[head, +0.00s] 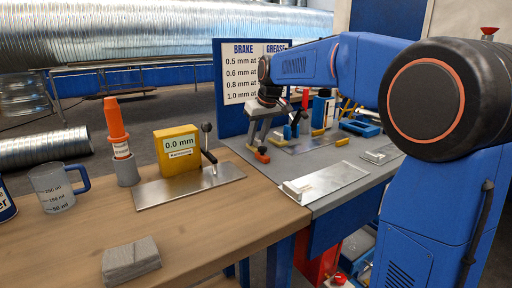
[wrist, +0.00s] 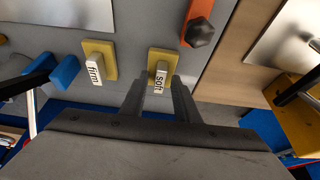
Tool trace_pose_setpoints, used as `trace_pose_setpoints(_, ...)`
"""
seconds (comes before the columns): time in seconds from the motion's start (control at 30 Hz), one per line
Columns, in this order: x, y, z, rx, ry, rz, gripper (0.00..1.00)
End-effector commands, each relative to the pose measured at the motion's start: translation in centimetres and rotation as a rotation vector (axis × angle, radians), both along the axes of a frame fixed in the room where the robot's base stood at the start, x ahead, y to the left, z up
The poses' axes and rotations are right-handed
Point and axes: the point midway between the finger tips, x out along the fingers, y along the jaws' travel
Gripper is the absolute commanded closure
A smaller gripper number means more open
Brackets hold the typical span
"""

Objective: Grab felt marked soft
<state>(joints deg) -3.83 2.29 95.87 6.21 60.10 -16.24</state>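The felt marked soft (wrist: 161,72) is a yellow block with a white label, lying on the grey bench top. In the wrist view, my gripper (wrist: 158,88) is open, one finger on each side of the label end. I see gaps beside the label; I cannot tell how high the fingers are above the bench. A similar yellow piece marked firm (wrist: 96,68) lies to the left. In the head view, my gripper (head: 262,128) points down over the grey bench by the blue board; I cannot make out the soft label there.
An orange piece with a black knob (wrist: 199,30) lies close to the right of the soft felt. A blue block (wrist: 65,71) is beside the firm one. A yellow gauge (head: 178,150) stands on the wooden bench. The blue grease board (head: 229,110) stands behind.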

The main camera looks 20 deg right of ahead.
Motion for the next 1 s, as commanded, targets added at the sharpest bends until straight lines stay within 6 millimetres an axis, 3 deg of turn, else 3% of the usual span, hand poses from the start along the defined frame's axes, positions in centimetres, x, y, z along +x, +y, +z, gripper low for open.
trace_pose_setpoints(0.03,0.0,0.0,0.0,0.0,0.0,0.0,0.85)
trace_pose_setpoints(0.1,0.0,0.0,0.0,0.0,0.0,0.0,1.0)
trace_pose_setpoints(0.53,0.1,0.0,0.9,0.0,-0.002,0.0,1.0)
trace_pose_setpoints(1.0,0.1,0.0,8.5,-0.001,-0.002,0.001,1.0)
